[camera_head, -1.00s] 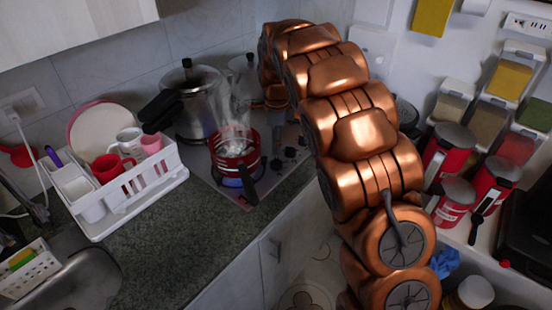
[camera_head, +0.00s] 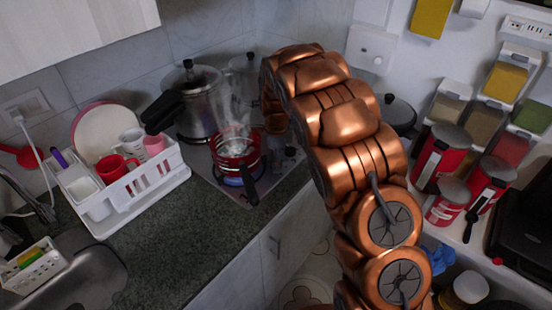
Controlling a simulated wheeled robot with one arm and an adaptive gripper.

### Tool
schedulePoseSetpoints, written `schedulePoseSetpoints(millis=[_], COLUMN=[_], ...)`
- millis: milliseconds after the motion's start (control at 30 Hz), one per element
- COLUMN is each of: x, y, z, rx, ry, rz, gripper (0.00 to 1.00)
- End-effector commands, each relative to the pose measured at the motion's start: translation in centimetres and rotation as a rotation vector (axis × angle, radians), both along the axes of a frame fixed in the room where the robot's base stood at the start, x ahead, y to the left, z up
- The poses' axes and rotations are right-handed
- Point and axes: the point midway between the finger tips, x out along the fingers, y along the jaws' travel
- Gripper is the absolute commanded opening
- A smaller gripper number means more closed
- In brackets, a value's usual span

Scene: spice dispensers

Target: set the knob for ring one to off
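The cooktop (camera_head: 222,185) is set in the counter left of my arm, and its dark control knobs (camera_head: 277,166) sit along its right side. A knob's setting is too small to read. A red pot (camera_head: 237,150) with white contents and rising steam stands on the front burner, with a bluish glow under it. The copper end of my arm reaches down over the cooktop just behind the knobs. My gripper is mostly hidden or lost in the dark there. I cannot tell whether its fingers touch a knob or are open or shut.
A steel pressure cooker (camera_head: 196,105) stands behind the red pot, its black handle pointing left. The red pot's dark handle (camera_head: 248,186) points toward the counter edge. A white dish rack (camera_head: 130,195) stands left. Red canisters (camera_head: 440,155) are at right. The front counter is clear.

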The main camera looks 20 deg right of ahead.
Motion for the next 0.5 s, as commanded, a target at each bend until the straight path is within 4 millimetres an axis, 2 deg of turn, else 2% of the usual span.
schedulePoseSetpoints(millis=[67, 500], x=[0.01, 0.01], y=[0.0, -0.01], z=[0.01, 0.03], rx=[0.0, 0.0], ry=[0.0, 0.0], rz=[0.0, 0.0], gripper=[0.63, 0.17])
